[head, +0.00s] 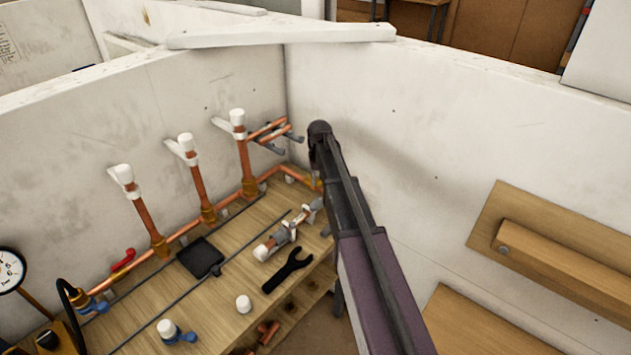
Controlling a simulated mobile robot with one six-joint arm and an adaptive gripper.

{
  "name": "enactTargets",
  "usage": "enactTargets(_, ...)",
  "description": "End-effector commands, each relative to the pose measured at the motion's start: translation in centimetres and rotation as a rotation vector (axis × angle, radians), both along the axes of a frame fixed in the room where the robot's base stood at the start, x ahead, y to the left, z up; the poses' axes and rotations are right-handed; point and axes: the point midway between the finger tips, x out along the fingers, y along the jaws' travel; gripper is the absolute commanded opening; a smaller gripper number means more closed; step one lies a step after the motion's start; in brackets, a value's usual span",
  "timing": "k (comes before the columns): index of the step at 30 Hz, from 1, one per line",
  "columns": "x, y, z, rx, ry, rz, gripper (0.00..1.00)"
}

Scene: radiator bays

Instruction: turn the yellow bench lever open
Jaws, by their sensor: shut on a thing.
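A small patch of yellow (318,184), apparently the yellow bench lever, shows at the far right end of the copper pipe run, near the bench's back corner. Most of it is hidden by my arm, so its angle cannot be told. My gripper (315,174) is at this yellow part, at the dark end of my arm, and is shut on it. The fingers are largely hidden, and the exact contact does not show.
A red lever (123,261) is on the pipe at left, near a gauge (10,270). Three upright copper pipes with white caps (196,180) line the back wall. A black wrench (288,270) and a white cap (243,304) lie on the wooden bench (232,262). White walls enclose the corner.

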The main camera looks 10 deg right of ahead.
Motion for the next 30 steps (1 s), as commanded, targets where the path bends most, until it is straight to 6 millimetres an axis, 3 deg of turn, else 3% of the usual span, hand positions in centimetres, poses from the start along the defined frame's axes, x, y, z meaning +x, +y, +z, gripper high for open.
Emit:
enactTargets(12,0.8,-1.3,0.0,0.001,-0.002,0.264,0.0)
enactTargets(29,0.9,-1.5,0.0,0.0,-0.002,0.311,0.0)
enactTargets(30,0.9,-1.5,0.0,-0.001,-0.002,0.311,0.38)
